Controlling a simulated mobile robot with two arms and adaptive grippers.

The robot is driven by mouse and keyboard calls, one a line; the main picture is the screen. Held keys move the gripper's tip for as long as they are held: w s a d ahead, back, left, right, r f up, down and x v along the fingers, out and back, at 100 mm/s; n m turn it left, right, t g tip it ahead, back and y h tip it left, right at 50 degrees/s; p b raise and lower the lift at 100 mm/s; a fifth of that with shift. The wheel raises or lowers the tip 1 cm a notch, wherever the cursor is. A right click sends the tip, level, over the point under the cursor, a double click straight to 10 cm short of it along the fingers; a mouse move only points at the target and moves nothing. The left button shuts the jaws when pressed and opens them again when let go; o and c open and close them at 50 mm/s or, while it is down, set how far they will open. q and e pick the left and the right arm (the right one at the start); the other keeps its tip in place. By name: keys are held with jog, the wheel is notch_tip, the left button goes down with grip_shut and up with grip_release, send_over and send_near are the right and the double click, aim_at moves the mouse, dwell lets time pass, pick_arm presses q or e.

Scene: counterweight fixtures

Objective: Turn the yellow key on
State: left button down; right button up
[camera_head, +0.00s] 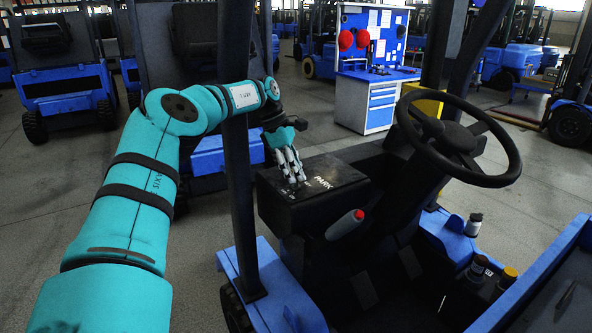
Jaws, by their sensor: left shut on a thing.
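My left gripper (293,178) points down at the top of the black dash box (335,178), left of the steering wheel. Its fingers are shut on the yellow key at that panel. The key itself is hidden by the fingers, so its angle cannot be told. White lettering shows on the panel beside the fingertips. My right gripper is not in view.
The steering wheel (458,138) stands right of the dash box. A lever with a red button (345,223) rises in front of the box. The dark post (238,150) stands close beside my left arm. Small bottles (474,224) stand at the right.

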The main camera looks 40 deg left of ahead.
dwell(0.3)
pick_arm(q)
jog(key=c, duration=1.3)
grip_release()
